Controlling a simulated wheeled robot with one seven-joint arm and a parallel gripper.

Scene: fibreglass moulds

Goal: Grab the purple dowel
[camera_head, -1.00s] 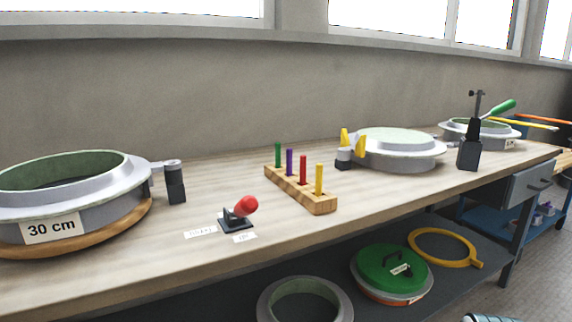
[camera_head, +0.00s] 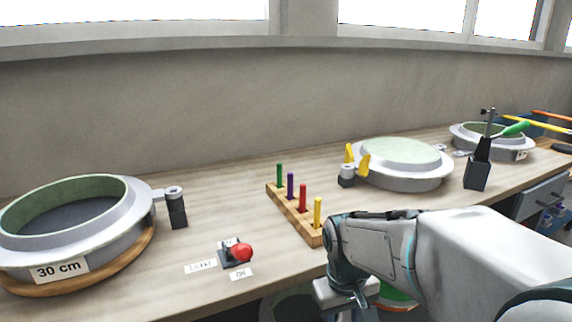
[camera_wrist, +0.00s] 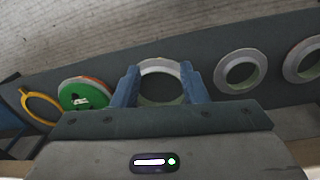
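The purple dowel (camera_head: 290,185) stands upright in a wooden block (camera_head: 312,238) on the bench in the head view. It is between the green dowel (camera_head: 279,175) and the red dowel (camera_head: 303,198); the yellow dowel (camera_head: 318,212) is at the near end. My arm reaches in from the lower right, with its wrist in front of the bench near the block. My gripper (camera_wrist: 160,80) shows in the wrist view with its two blue fingers apart and nothing between them. Behind them is the lower shelf with its rings. The dowels are out of the wrist view.
A red-knobbed switch (camera_head: 238,253) sits left of the block. A closed mould (camera_head: 405,178) with yellow clamps stands right of the block. The wall runs behind the bench.

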